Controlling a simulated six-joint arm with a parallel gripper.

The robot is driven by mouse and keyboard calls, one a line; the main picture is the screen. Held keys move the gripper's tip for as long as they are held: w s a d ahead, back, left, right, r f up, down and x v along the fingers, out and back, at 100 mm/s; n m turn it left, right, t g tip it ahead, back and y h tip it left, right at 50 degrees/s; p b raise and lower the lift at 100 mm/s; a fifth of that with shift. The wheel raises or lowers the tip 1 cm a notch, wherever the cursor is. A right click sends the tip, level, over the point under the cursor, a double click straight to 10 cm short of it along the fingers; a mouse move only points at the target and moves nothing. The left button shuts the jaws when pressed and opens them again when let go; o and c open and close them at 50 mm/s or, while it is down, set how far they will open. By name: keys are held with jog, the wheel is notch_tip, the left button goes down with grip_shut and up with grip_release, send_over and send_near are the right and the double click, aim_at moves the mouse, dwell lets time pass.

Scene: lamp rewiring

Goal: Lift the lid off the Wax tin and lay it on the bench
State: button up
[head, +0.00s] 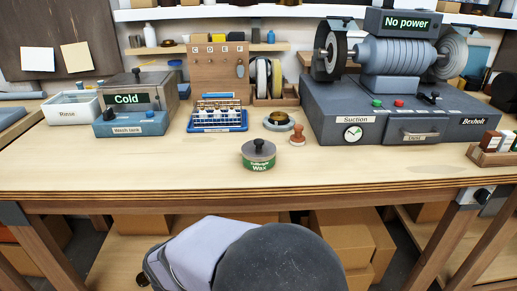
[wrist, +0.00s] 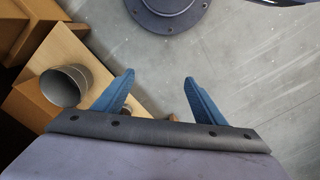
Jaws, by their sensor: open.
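The Wax tin (head: 258,163) stands upright near the front middle of the bench (head: 140,185) in the head view. It has a green label reading Wax. Its dark lid (head: 258,149) with a round black knob sits on top. My gripper (wrist: 157,82) shows in the wrist view with two blue fingers apart and nothing between them. It points at the grey floor, away from the tin. The tin is not in the wrist view. The fingers are not seen in the head view, where part of my arm shows below the bench front.
A wooden-handled stamp (head: 297,135) and a small round dish (head: 279,122) stand just behind the tin. A blue rack (head: 217,118) is behind left, the Wash tank (head: 131,124) further left, the grey Suction machine (head: 355,110) right. The bench front left and right of the tin is clear.

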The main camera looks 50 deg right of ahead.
jog(key=shift+c, duration=0.5)
jog(key=c, duration=0.5)
jog(key=shift+r, duration=0.1)
jog(key=w+r+t+p, duration=0.1)
jog(key=w+r+p, duration=0.1)
jog(key=r+p, duration=0.8)
jog(key=w+r+t+p, duration=0.1)
jog(key=w+r+p, duration=0.1)
jog(key=r+p, duration=0.8)
notch_tip(320, 180, up, 19)
jog(key=n+g+p, duration=0.2)
jog(key=n+p, duration=0.7)
jog(key=p, duration=0.3)
send_over(258, 141)
jog(key=shift+a+r, duration=0.1)
jog(key=shift+r, duration=0.1)
jog(key=shift+f+p, duration=1.65)
jog(key=shift+f, duration=2.05)
